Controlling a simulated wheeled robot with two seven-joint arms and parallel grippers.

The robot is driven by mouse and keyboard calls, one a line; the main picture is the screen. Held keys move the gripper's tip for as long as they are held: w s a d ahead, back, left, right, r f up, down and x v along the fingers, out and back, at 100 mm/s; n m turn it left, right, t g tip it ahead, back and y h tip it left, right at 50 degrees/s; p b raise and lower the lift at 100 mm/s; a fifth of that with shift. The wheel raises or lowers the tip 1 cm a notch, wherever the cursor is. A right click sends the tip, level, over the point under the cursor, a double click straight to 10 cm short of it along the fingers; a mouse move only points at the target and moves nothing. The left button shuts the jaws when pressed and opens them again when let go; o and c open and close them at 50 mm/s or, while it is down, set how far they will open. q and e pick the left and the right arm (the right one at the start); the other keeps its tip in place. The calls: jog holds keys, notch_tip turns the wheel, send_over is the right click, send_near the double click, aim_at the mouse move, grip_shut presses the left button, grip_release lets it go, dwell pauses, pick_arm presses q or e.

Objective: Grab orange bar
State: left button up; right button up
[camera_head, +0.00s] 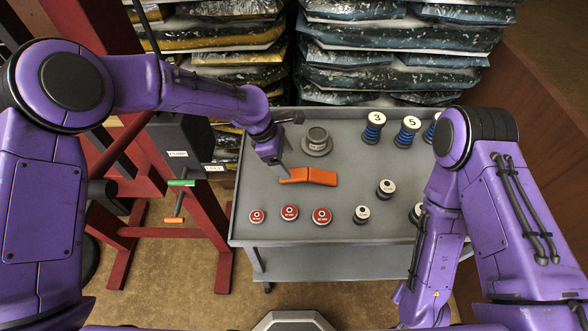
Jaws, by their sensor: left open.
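The orange bar (319,177) lies on the grey cart top (348,213), left of its middle. It looks like two flat pieces meeting at a slight bend. My left gripper (283,171) is open and points down just above and behind the bar's left end. I cannot tell whether a finger touches the bar. My right arm folds down over the cart's right side, and its gripper does not show.
A grey round stepped part (316,141) stands close behind the bar. Red-topped discs (289,213) and small black-and-white pucks (386,188) lie nearby. Numbered blue spring posts (373,128) stand behind. A red lift frame (201,200) with a pump (180,146) is left.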

aim_at(293, 174)
pick_arm(q)
jog(key=shift+s+d+f+p, duration=0.25)
jog(key=shift+f+p, duration=0.1)
jog(key=shift+f, duration=0.1)
jog(key=shift+s+d+f+p, duration=0.2)
jog(key=shift+f+p, duration=0.1)
jog(key=shift+f, duration=0.1)
jog(key=f, duration=0.2)
jog(key=w+f+p, duration=0.1)
jog(key=shift+d+f, duration=0.3)
jog(key=shift+d, duration=0.1)
jog(key=shift+d+f, duration=0.1)
jog(key=shift+f, duration=0.25)
jog(key=shift+s+r, duration=0.2)
jog(key=shift+s, duration=0.1)
jog(key=shift+w+f, duration=0.2)
jog(key=shift+f, duration=0.05)
jog(key=shift+r, duration=0.1)
grip_shut()
